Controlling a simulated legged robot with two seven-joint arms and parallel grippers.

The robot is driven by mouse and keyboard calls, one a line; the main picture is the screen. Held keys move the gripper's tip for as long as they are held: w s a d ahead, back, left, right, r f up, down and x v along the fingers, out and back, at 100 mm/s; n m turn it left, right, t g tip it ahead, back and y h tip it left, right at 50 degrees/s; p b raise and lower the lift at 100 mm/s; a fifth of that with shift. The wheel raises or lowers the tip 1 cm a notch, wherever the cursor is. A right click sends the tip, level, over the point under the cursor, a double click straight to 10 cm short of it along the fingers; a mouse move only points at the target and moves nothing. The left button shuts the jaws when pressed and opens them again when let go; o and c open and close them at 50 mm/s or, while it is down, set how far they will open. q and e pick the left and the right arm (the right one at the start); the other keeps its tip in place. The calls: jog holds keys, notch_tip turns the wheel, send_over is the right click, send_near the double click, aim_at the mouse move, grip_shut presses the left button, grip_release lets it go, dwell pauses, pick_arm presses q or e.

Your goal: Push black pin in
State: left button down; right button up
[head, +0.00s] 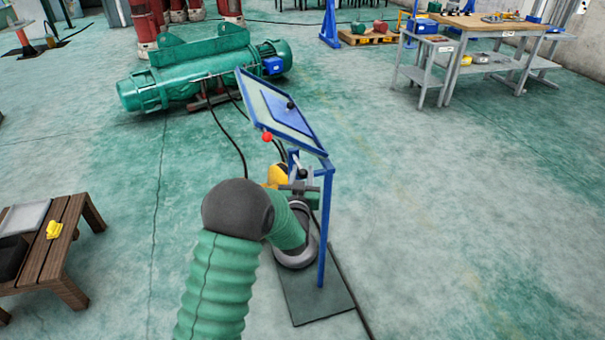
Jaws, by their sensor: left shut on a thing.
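A blue-framed panel (288,112) is tilted on a blue stand (323,230). My left gripper (303,183) is below the panel, at the stand, at the end of my green-sleeved arm. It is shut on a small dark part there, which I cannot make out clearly. My arm and wrist hide much of this spot, so I cannot tell whether that part is the black pin. My right gripper is not in view.
A yellow part (276,176) is beside the gripper. The stand's dark base plate (312,297) is on the floor, with cables around it. A green hoist motor (190,78) lies behind. A wooden table (60,250) stands left, a workbench (492,27) back right. The right floor is clear.

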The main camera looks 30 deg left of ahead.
aim_at(298, 163)
pick_arm(q)
jog(key=w+a, duration=0.1)
jog(key=w+a+b, duration=0.1)
jog(key=shift+w+a+f, duration=0.2)
jog(key=shift+w+a, duration=0.1)
jog(key=shift+w, duration=0.1)
jog(key=shift+w+a, duration=0.2)
jog(key=shift+a, duration=0.05)
jog(key=shift+r, duration=0.25)
jog(key=c, duration=1.3)
grip_release()
jog(key=shift+c, duration=0.2)
jog(key=shift+o, duration=1)
jog(key=shift+w+f, duration=0.1)
jog(key=shift+w, duration=0.05)
jog(key=shift+w+a+f, duration=0.1)
jog(key=shift+a, duration=0.1)
jog(key=shift+s+d, duration=0.15)
jog(key=shift+s, duration=0.3)
jog(key=v, duration=1.6)
jog(key=shift+p, duration=0.3)
